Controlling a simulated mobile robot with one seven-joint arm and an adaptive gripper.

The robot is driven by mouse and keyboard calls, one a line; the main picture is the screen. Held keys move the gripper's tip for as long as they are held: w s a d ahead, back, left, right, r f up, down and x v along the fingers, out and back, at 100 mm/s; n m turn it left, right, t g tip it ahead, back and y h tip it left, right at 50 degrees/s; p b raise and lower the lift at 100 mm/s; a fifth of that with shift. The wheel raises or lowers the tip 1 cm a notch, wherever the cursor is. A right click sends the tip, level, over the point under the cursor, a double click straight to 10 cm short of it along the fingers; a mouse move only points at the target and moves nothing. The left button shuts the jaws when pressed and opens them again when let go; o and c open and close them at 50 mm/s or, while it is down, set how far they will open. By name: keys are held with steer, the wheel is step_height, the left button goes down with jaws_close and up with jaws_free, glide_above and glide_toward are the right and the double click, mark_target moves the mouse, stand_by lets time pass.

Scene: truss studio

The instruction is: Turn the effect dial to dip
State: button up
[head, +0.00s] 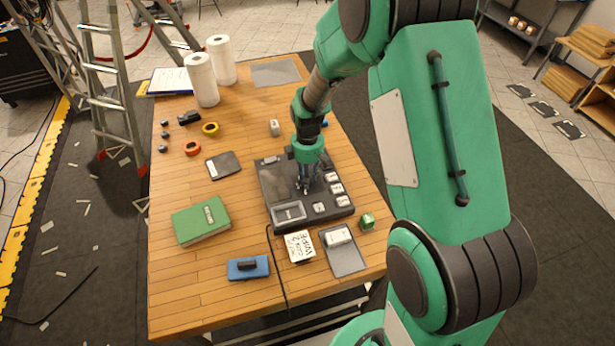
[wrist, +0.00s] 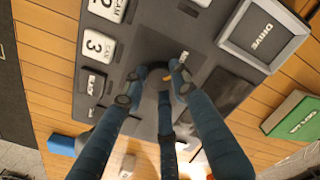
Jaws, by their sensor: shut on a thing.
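The dark switcher console (head: 272,186) lies on the wooden table, and it also fills much of the wrist view (wrist: 205,42). My gripper (head: 304,187) points down at the middle of the console. In the wrist view my gripper (wrist: 158,74) has its fingers closed around the dark round effect dial (wrist: 156,66). A small white label or mark (wrist: 183,57) and an orange spot show by the fingertips. The fingers hide much of the dial, and I cannot read its setting.
Paper rolls (head: 202,80) stand farther back.

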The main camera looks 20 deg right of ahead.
steer(key=m, duration=0.5)
steer(key=shift+p, duration=0.4)
steer(key=m, duration=0.5)
steer(key=shift+m, duration=0.4)
steer(key=m+p, duration=0.1)
steer(key=m, duration=0.4)
steer(key=shift+w+m, duration=0.1)
steer(key=shift+m, duration=0.2)
steer(key=m, duration=0.5)
steer(key=o, duration=1.2)
steer(key=shift+c, duration=0.2)
steer(key=shift+r, duration=0.1)
